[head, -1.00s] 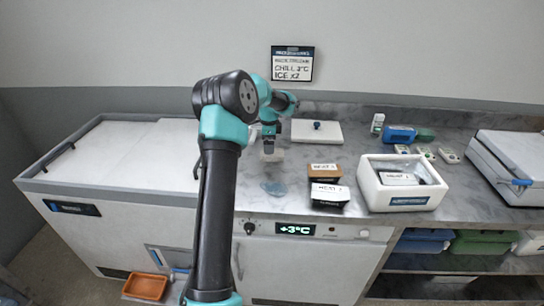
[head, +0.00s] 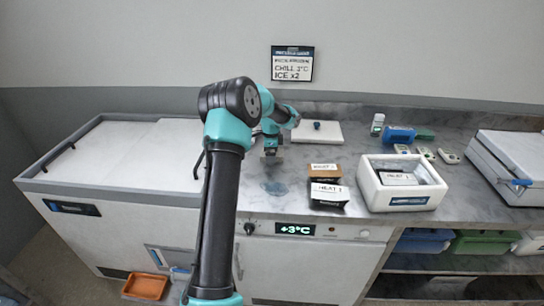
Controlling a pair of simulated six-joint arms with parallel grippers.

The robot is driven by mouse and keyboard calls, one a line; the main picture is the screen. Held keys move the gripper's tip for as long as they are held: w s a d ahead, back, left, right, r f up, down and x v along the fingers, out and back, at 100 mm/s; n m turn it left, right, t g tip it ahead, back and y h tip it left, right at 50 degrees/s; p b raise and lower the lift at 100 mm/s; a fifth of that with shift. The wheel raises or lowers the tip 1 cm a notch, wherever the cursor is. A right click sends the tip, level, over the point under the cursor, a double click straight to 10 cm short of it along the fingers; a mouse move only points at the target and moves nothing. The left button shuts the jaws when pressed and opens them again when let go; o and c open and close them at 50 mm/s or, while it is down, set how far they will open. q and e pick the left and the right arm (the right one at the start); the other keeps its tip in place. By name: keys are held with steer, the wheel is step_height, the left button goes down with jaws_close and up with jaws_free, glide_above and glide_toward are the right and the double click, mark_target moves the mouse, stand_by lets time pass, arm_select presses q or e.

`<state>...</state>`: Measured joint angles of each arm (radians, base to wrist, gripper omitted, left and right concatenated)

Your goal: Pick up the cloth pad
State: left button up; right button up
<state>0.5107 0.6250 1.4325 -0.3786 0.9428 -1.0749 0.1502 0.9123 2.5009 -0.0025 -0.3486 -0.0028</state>
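My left gripper (head: 271,151) points down near the worktop, behind the blue-grey patch, and its fingers are too small to tell whether they are open or shut. A small pale thing at its fingertips may be the cloth pad, but it is mostly hidden and I cannot tell whether it is gripped. A flat, blue-grey patch (head: 274,188) lies on the marble worktop in front of the gripper; it looks like a wet spot. My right gripper is not in view.
Two small boxes, a brown one (head: 323,171) and a dark one with a white label (head: 330,195), stand right of the patch. A white insulated box (head: 402,200) is further right. A white board (head: 316,133) lies behind. The chest freezer (head: 130,155) is at left.

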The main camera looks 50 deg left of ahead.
arm_select(q)
steer(key=shift+c, duration=0.3)
steer(key=c, duration=0.9)
steer(key=shift+r, duration=0.15)
steer(key=shift+c, duration=0.2)
steer(key=shift+r, duration=1.3)
steer(key=s+d, duration=0.3)
steer(key=d, duration=0.1)
steer(key=s+d+r, duration=0.1)
steer(key=s+d, duration=0.3)
steer(key=s+d+r, duration=0.1)
steer(key=s+d, duration=0.2)
steer(key=d, duration=0.1)
steer(key=shift+s+r, duration=0.1)
steer(key=shift+s, duration=0.2)
